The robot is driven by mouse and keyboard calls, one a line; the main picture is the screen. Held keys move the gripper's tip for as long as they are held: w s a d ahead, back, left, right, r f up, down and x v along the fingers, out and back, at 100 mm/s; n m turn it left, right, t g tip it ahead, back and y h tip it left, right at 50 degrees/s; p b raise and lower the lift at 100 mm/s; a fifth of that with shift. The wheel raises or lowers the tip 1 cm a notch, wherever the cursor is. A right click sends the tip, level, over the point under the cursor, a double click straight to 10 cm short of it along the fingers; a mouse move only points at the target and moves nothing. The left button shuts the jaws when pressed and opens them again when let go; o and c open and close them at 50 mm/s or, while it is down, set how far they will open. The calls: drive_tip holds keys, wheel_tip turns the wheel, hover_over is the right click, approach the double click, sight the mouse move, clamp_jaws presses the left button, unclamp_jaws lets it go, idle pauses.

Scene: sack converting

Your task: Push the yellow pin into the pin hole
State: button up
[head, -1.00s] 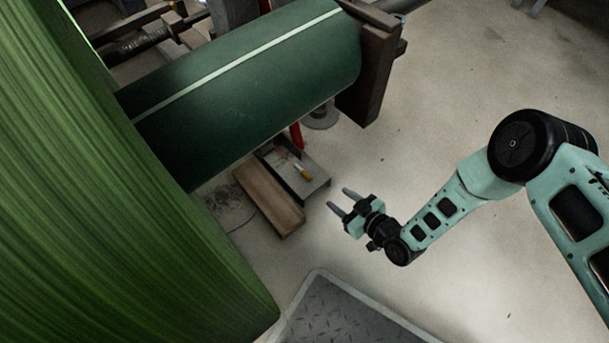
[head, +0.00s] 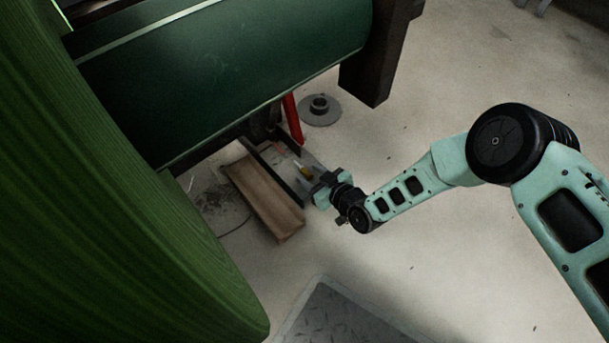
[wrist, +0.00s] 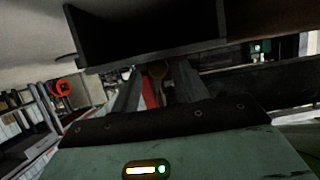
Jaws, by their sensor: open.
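The yellow pin (head: 303,170) shows small in the head view, at the tray-like metal bracket under the green roll. My gripper (head: 308,178) is open, its fingertips close around or just short of the pin. The pin hole is not visible; the fingers and dark bracket hide that area.
A wooden block (head: 262,200) lies beside the metal bracket. The dark green roll (head: 230,70) hangs above, with a red post (head: 292,120) behind. A dark box-like part (wrist: 150,35) sits over the fingers in the wrist view.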

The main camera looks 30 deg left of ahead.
drive_tip(key=shift+w+a+f, duration=0.1)
drive_tip(key=shift+a+f, duration=0.05)
drive_tip(key=shift+a, duration=0.3)
clamp_jaws()
